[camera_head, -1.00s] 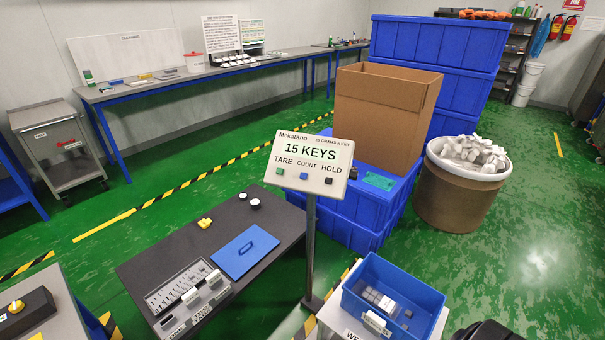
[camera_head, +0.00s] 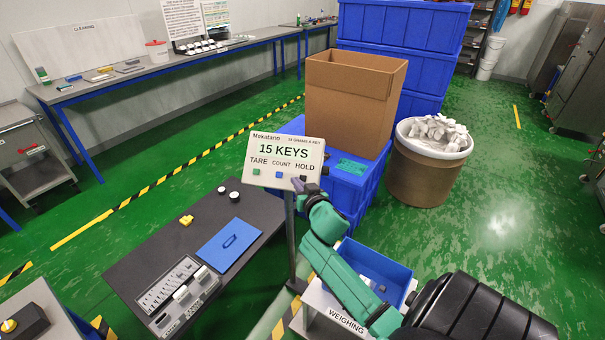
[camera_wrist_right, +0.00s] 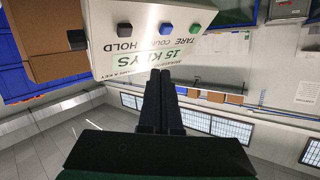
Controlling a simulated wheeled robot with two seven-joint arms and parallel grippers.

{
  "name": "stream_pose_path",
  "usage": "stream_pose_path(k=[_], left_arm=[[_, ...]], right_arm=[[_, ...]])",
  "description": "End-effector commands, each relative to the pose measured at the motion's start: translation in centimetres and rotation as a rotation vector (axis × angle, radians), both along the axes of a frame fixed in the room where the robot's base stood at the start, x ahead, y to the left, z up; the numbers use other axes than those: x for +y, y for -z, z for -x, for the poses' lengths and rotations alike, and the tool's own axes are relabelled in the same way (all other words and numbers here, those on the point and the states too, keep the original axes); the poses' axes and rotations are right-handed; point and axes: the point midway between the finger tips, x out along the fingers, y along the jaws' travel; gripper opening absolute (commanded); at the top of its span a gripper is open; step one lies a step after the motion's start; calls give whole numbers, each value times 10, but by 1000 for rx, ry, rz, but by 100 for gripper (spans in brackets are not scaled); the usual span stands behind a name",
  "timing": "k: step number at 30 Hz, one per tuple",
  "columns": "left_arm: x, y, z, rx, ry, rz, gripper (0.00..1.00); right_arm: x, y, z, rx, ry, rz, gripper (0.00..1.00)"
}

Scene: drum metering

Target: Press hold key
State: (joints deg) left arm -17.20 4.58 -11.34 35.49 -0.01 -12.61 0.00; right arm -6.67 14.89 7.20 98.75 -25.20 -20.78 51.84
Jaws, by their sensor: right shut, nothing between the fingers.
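The scale display panel (camera_head: 286,153) stands on a post and reads "15 KEYS". Along its lower edge are a green tare key (camera_head: 256,171), a blue count key (camera_head: 279,174) and a black hold key (camera_head: 303,178). My right gripper (camera_head: 297,184) is shut and empty, its tips close to the panel's lower right, by the hold key. In the right wrist view the panel appears upside down, with the hold key (camera_wrist_right: 124,29) clear of the shut fingers (camera_wrist_right: 160,75). The fingertips overlap the display there; I cannot tell contact. My left gripper is out of view.
A blue bin (camera_head: 375,262) sits on the weighing stand beneath my right arm. A dark table (camera_head: 150,255) with a blue lid (camera_head: 228,246) is left of the post. A cardboard box (camera_head: 345,100) and a drum of white parts (camera_head: 422,180) stand behind.

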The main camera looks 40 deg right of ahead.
Motion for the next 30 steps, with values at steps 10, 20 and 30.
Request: stream_pose_path(k=[10,20,30], left_arm=[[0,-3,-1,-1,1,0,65],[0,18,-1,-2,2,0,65],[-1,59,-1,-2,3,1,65]], right_arm=[[-2,-22,-1,-39,8,-4,0],[-13,-2,-9,-38,7,-2,0],[-41,33,-31,-39,8,-3,0]])
